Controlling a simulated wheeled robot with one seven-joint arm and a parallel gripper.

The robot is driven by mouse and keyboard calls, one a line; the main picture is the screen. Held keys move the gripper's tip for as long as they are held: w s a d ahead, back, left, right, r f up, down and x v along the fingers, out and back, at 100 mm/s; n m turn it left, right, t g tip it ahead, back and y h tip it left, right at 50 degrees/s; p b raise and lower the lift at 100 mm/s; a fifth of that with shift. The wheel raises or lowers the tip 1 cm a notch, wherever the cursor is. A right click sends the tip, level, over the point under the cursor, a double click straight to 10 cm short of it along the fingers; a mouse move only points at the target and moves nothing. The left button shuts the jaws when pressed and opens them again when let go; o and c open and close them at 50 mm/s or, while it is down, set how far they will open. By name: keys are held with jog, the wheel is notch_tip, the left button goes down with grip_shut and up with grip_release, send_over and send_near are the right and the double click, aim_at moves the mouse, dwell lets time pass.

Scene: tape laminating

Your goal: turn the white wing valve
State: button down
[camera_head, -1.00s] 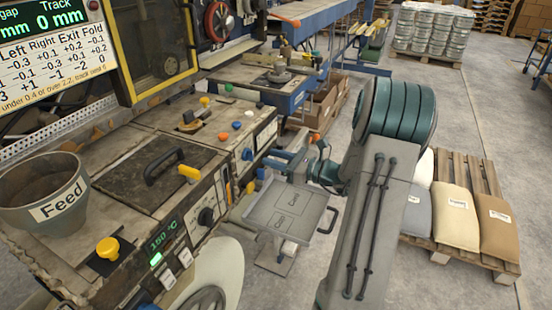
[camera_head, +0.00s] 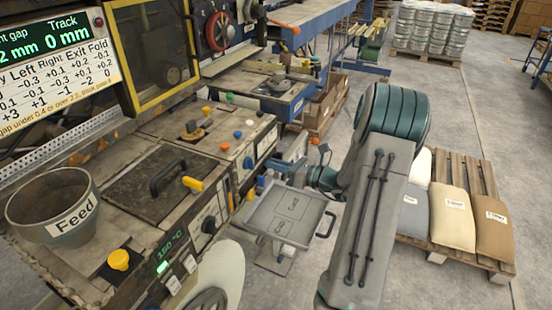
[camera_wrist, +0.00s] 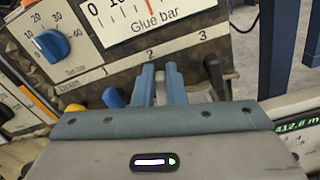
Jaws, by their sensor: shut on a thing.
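My gripper (camera_wrist: 160,86) is at the panel under the glue bar scale in the wrist view, with its two blue fingers close together by the mark 2. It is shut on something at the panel. The fingers cover that spot, so the white wing valve itself is hidden; the place in the row fits it. A blue handle (camera_wrist: 112,97) and a yellow handle (camera_wrist: 73,107) show to the left of the fingers, and a black handle (camera_wrist: 215,78) to the right. In the head view my gripper (camera_head: 270,164) reaches the machine's side, too small there to show its grip.
A grey tray (camera_head: 262,218) with a black handle stands just below my gripper. The machine's worn top, with a feed hopper (camera_head: 55,235) and several knobs, fills the left. A pallet (camera_head: 440,255) of sacks lies to the right. Bare floor is behind it.

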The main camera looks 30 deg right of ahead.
jog(key=m+p, duration=0.3)
jog(key=p, duration=0.1)
jog(key=shift+w+d+r+m, duration=0.2)
jog(key=shift+m, duration=0.2)
jog(key=shift+w+d+f+m+p, duration=0.1)
jog(key=shift+f+m+p, duration=0.25)
jog(key=shift+m+p, duration=1.3)
jog(key=shift+w+d+f+m+p, duration=0.1)
jog(key=shift+f+m+p, duration=0.2)
jog(key=shift+m+p, duration=1.3)
jog(key=shift+w+d+f+m+p, duration=0.1)
jog(key=shift+f+m+p, duration=0.25)
jog(key=shift+m+p, duration=1.3)
jog(key=shift+m+b, duration=0.65)
jog(key=shift+m, duration=0.05)
jog(key=shift+s, duration=0.1)
jog(key=c, duration=1.5)
grip_release()
